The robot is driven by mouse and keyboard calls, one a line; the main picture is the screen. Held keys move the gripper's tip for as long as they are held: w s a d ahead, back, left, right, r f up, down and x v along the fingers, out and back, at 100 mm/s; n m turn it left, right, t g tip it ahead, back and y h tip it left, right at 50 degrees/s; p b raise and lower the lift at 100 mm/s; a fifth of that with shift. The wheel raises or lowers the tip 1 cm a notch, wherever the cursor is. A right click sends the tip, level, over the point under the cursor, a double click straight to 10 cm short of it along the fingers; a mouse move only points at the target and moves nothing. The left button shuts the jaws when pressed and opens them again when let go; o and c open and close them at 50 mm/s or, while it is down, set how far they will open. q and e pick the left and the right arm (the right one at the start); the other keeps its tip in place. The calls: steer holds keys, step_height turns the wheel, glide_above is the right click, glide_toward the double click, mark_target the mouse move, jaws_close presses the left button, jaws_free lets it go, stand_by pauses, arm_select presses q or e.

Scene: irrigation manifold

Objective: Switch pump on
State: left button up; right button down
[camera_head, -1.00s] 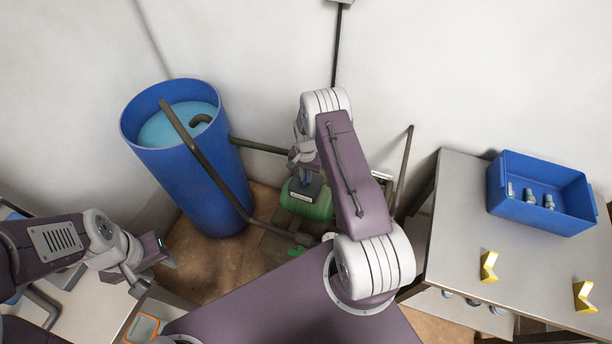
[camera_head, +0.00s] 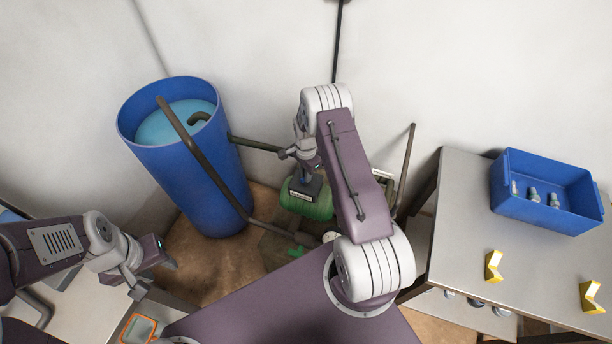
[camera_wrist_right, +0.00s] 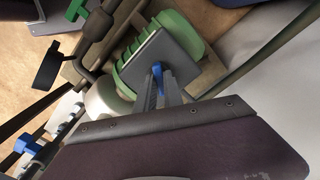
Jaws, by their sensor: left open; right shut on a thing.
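The green pump (camera_head: 308,205) stands on the floor right of the blue barrel and has a dark grey box (camera_wrist_right: 150,58) on top. A small blue switch lever (camera_wrist_right: 157,72) rises from this box. My right gripper (camera_wrist_right: 163,88) is shut on the blue lever, with its fingers pointing at the box; in the head view it shows above the pump, partly hidden by my own arm. The lever's exact position is hard to tell because the fingers cover much of it. My left gripper (camera_head: 152,272) is open and empty at the lower left, away from the pump.
The blue barrel (camera_head: 180,165) holds water, and a dark pipe crosses its front. At right, a grey table (camera_head: 450,225) bears a blue bin (camera_head: 545,215) with several fittings and two yellow blocks (camera_head: 493,266). Pipes run around the pump.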

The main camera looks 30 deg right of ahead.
steer(key=m+b, duration=0.1)
steer(key=m, duration=0.5)
steer(key=shift+m, duration=0.3)
stand_by(0.4)
steer(key=c, duration=1.5)
jaws_free()
steer(key=shift+o, duration=0.2)
step_height(320, 180, up, 9)
